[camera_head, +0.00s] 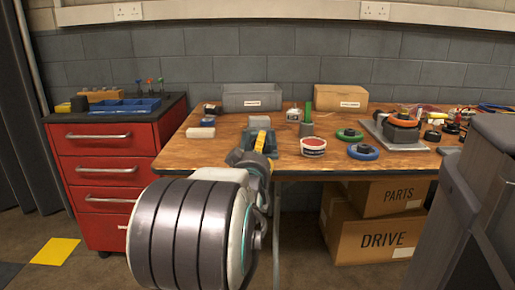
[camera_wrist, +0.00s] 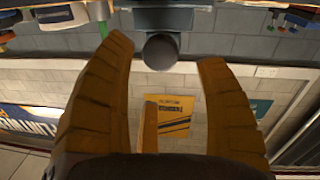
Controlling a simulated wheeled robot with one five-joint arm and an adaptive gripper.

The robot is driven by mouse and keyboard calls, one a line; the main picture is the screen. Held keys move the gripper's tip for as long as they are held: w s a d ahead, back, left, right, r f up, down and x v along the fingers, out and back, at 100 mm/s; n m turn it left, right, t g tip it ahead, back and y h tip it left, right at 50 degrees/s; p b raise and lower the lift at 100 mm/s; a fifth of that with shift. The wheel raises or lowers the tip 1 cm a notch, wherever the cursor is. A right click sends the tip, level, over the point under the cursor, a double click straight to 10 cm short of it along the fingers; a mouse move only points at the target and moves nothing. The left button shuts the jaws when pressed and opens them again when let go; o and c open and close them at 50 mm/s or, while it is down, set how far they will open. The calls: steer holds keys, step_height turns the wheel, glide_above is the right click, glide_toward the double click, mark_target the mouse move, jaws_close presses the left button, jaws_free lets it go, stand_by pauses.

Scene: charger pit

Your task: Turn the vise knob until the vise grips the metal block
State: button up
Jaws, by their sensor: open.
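The blue-grey vise (camera_head: 271,142) sits at the front edge of the wooden bench, partly hidden behind my arm. In the wrist view a dark round knob (camera_wrist: 161,49) shows end-on below a grey part of the vise. My gripper (camera_wrist: 165,62) has its two yellow fingers spread, one on each side of the knob, with visible gaps and nothing held. In the head view my gripper (camera_head: 260,142) is at the vise's front, mostly covered by my arm. I cannot make out the metal block or the vise jaws' gap clearly.
The wooden bench (camera_head: 225,150) holds a grey bin (camera_head: 251,97), a cardboard box (camera_head: 341,98), a red-and-white tub (camera_head: 313,146), a green ring (camera_head: 350,134) and a blue ring (camera_head: 363,151). A red drawer cabinet (camera_head: 103,170) stands left. Labelled boxes (camera_head: 374,240) lie under the bench.

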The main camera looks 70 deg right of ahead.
steer(key=shift+b+x, duration=0.4)
steer(key=shift+x, duration=2.3)
steer(key=shift+c, duration=0.5)
steer(key=shift+a, duration=0.1)
steer(key=c, duration=1.1)
